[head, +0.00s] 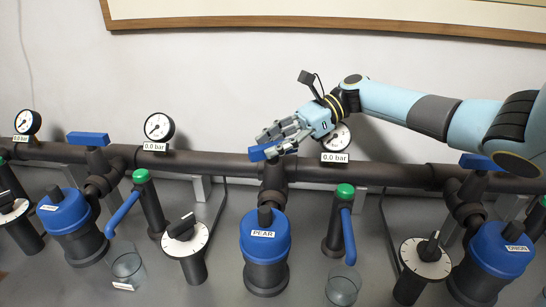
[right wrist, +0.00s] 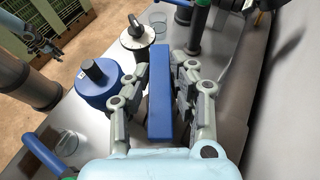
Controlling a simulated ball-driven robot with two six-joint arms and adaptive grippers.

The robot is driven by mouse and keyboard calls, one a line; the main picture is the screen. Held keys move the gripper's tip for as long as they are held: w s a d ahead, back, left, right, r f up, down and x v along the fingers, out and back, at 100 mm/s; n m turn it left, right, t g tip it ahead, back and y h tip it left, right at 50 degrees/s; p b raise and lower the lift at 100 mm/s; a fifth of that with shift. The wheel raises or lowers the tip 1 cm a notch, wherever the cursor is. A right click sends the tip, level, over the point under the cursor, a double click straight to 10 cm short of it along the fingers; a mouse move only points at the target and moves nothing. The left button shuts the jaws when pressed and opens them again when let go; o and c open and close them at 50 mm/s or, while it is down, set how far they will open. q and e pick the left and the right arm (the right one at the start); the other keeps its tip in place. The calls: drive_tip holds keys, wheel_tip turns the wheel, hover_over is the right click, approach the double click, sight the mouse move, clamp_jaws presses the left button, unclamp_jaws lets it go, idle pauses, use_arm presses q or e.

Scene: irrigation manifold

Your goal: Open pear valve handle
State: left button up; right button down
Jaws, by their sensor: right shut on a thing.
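The pear valve handle (head: 262,153) is a blue bar on top of the dark valve stem, above the blue filter labelled PEAR (head: 265,238). My right gripper (head: 277,143) reaches in from the right and is shut on this handle, covering much of it in the head view. In the right wrist view the blue handle (right wrist: 160,95) lies lengthwise between the two grey fingers (right wrist: 160,85). The pear pressure gauge (head: 337,137) is partly hidden by my gripper, and its label reads 0.0 bar.
A dark pipe (head: 215,163) runs along the wall, with similar blue handles left (head: 88,139) and right (head: 480,162). Green-capped taps with blue levers, dials (head: 185,238) and clear cups (head: 128,265) stand on the grey bench. The wall above is clear below a framed picture.

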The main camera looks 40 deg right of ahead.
sight(273, 144)
drive_tip(key=shift+n+g+y+b, duration=0.4)
drive_tip(key=shift+n+g+b, duration=1.05)
drive_tip(key=shift+g, duration=0.25)
drive_tip(key=c, duration=1.2)
unclamp_jaws()
drive_tip(key=shift+o, duration=0.2)
drive_tip(key=shift+r, duration=0.15)
wheel_tip(273, 144, up, 10)
drive_tip(key=shift+f, duration=0.15)
